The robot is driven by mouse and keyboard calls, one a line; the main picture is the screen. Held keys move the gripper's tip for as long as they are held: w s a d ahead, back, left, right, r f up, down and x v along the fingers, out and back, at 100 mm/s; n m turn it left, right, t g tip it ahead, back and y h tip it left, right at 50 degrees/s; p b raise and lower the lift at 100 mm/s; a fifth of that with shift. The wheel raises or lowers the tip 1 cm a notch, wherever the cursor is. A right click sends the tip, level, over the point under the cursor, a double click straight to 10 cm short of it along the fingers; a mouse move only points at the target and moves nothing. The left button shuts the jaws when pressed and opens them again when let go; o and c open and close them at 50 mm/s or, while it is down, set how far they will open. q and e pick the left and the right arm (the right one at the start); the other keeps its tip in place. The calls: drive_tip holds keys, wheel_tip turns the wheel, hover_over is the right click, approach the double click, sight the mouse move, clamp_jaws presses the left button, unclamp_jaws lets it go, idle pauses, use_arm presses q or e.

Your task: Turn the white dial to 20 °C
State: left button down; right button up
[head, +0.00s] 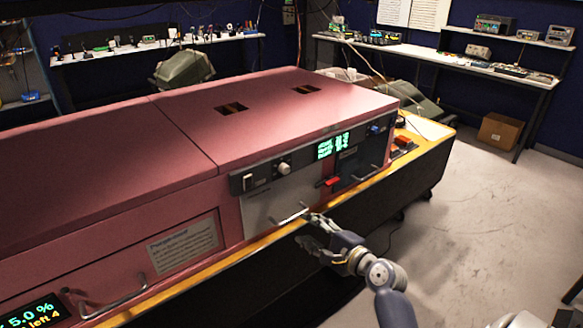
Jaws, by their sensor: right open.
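The white dial (284,169) sits on the dark control strip on the front of the pink enclosure (270,115). Its pointer is too small to read. A lit green display (333,145) is to its right; its digits are too blurred to read. My right gripper (306,228) is open and empty, below and a little right of the dial, close to the silver handle (290,216) on the grey front panel. I cannot tell whether it touches the handle. It is apart from the dial. My left gripper is not in view.
Another handle (115,300) juts out at lower left. The enclosure stands on a yellow-edged table (436,132). Free floor (490,210) lies to the right.

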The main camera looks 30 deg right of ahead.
sight(287, 171)
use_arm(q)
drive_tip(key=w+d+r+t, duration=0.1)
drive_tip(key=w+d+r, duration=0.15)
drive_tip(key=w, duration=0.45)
use_arm(e)
wheel_tip(287, 171, up, 13)
drive_tip(key=s+m+t, duration=0.2)
drive_tip(key=shift+y, duration=0.4)
drive_tip(key=w+p, duration=0.3)
drive_tip(key=w, duration=0.3)
drive_tip(key=shift+w, duration=0.4)
drive_tip(key=w, duration=0.3)
drive_tip(key=shift+w+a+f+p, duration=0.1)
drive_tip(key=shift+w+a+p, duration=0.1)
drive_tip(key=shift+w+p, duration=0.1)
drive_tip(key=shift+w, duration=0.15)
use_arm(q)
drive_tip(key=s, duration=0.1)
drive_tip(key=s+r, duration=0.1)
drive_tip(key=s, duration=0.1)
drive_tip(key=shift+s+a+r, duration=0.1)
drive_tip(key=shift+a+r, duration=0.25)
use_arm(e)
clamp_jaws()
